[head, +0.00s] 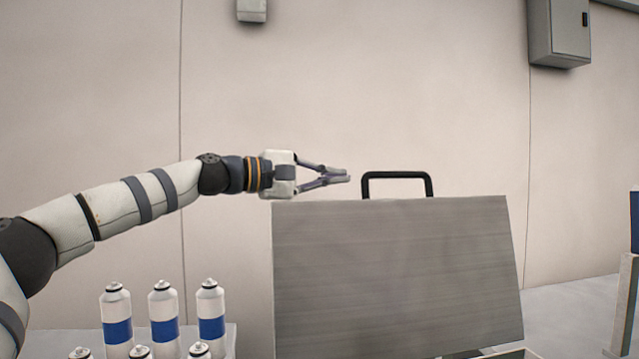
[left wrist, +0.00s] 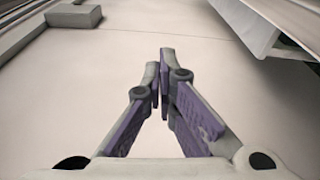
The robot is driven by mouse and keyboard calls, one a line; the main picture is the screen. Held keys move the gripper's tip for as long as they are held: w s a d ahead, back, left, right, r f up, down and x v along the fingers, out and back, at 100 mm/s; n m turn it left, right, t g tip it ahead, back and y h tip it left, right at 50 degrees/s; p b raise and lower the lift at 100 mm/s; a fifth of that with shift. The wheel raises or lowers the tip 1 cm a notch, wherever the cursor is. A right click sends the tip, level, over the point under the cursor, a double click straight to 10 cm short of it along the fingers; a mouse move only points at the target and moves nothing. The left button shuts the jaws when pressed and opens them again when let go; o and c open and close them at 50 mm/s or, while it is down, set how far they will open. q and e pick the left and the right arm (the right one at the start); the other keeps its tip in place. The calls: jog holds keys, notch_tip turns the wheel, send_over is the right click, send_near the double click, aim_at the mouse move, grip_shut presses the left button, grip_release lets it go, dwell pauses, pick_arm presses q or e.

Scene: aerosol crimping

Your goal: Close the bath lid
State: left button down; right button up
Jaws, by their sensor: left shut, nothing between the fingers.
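The bath lid (head: 395,275) is a large grey metal panel standing raised, nearly upright, at the centre right of the head view. A black bar handle (head: 398,175) rises from its top edge. A small part of the bath rim (head: 490,354) shows below the lid; the rest is hidden. My left gripper (head: 348,175) is shut and empty, just left of the handle and a little above the lid's top edge. In the left wrist view its fingers (left wrist: 164,70) meet at the tips with nothing between them. My right gripper is not in view.
Several white aerosol cans with blue bands (head: 163,315) stand at the lower left, left of the lid, below my left arm. A grey wall box (head: 558,33) hangs at the upper right. A grey post (head: 622,305) stands at the far right. The air above the lid is clear.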

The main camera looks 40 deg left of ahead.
pick_arm(q)
jog(key=d, duration=0.1)
jog(key=d+p, duration=0.1)
jog(key=d, duration=0.2)
jog(key=shift+s+r, duration=0.1)
jog(key=shift+r, duration=0.15)
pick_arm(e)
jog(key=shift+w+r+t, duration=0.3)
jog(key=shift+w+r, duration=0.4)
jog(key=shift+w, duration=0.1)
